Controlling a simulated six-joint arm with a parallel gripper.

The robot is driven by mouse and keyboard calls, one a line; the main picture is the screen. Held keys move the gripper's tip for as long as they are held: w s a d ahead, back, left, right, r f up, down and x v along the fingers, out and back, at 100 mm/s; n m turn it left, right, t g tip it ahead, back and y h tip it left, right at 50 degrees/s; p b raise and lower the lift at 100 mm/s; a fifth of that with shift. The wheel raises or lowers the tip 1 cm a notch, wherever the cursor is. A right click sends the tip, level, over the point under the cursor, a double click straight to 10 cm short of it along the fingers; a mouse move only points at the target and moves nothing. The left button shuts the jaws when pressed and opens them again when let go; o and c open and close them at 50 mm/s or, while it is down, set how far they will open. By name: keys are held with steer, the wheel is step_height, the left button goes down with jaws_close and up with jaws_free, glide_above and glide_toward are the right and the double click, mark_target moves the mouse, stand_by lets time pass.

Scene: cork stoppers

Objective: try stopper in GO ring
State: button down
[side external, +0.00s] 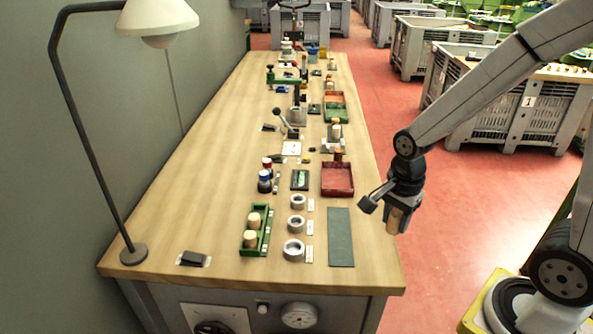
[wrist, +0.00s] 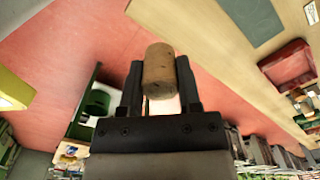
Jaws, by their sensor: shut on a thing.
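My gripper (side external: 403,196) is shut on a cork stopper (side external: 396,218), which hangs below the jaws just off the right edge of the bench, over the red floor. In the wrist view the stopper (wrist: 159,71) sits between the two dark fingers (wrist: 159,85). Several grey rings stand in a column on the bench: a near one (side external: 293,249), a middle one (side external: 296,223) and a far one (side external: 297,201). Small white labels lie to their right; I cannot read which ring is GO. Two more stoppers (side external: 250,238) (side external: 254,220) stand in a green rack (side external: 264,241).
A dark green mat (side external: 340,238) lies bare between the rings and the bench's right edge. A red tray (side external: 337,180) lies beyond it. A lamp (side external: 133,253) stands at the near left corner. Grey crates (side external: 515,110) stand on the floor at the right.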

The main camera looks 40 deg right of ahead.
steer(key=shift+w, duration=0.15)
steer(key=w+a+f, duration=0.1)
steer(key=w+a, duration=0.5)
steer(key=w, duration=0.2)
steer(key=w+a+f, duration=0.2)
steer(key=w+a, duration=0.4)
steer(key=w, duration=0.3)
steer(key=shift+w+f, duration=0.15)
steer(key=shift+w, duration=0.05)
steer(key=shift+f, duration=0.15)
steer(key=shift+f, duration=3.1)
steer(key=shift+f, duration=0.6)
steer(key=shift+c, duration=1.1)
jaws_free()
